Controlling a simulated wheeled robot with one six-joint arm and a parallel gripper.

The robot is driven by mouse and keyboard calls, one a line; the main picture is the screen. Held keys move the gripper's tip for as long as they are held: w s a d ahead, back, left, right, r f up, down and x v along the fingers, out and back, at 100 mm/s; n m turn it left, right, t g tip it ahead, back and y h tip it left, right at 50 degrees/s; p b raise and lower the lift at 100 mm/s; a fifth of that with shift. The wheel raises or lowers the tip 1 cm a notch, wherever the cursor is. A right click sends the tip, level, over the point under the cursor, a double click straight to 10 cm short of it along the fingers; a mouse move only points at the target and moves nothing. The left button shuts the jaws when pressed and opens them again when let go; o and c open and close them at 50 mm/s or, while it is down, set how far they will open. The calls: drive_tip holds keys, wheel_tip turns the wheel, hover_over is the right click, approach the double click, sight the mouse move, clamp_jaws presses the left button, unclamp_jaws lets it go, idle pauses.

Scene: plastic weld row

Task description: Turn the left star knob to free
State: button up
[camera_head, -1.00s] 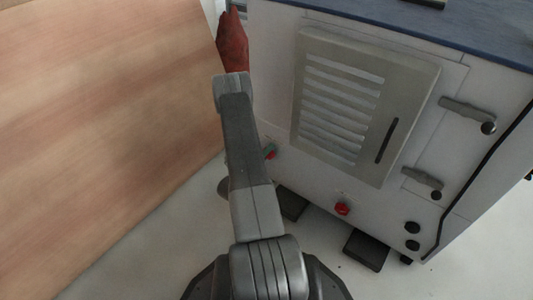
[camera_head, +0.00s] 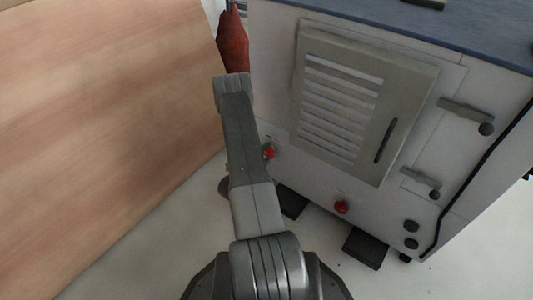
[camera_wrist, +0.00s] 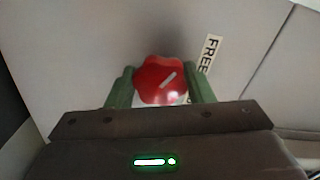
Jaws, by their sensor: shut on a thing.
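The left star knob (camera_wrist: 158,82) is red, with a white pointer line that slants up and to the right, towards the FREE label (camera_wrist: 210,52). My gripper (camera_wrist: 160,90) has its two green fingers on either side of the knob and is shut on it. Another label below and right of the knob is mostly hidden by the knob and gripper. In the head view the left knob (camera_head: 269,153) shows low on the grey cabinet, just right of my arm, which hides most of the gripper.
A second red knob (camera_head: 341,207) sits to the right on the same cabinet face. A slatted door panel (camera_head: 340,110) with a dark handle is above. Dark latches (camera_head: 466,110) stick out at the right. A wooden panel (camera_head: 100,120) stands close on the left.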

drive_tip(key=shift+f, duration=0.1)
drive_tip(key=o, duration=1)
drive_tip(key=shift+c, duration=0.2)
drive_tip(key=shift+s+a, duration=0.1)
drive_tip(key=p+v, duration=0.3)
drive_tip(key=v, duration=1)
drive_tip(key=shift+s+a+p, duration=0.2)
drive_tip(key=shift+s+p, duration=0.1)
drive_tip(key=shift+w, duration=0.1)
drive_tip(key=b+x, duration=0.3)
drive_tip(key=x, duration=1)
drive_tip(key=shift+w+d+b, duration=0.3)
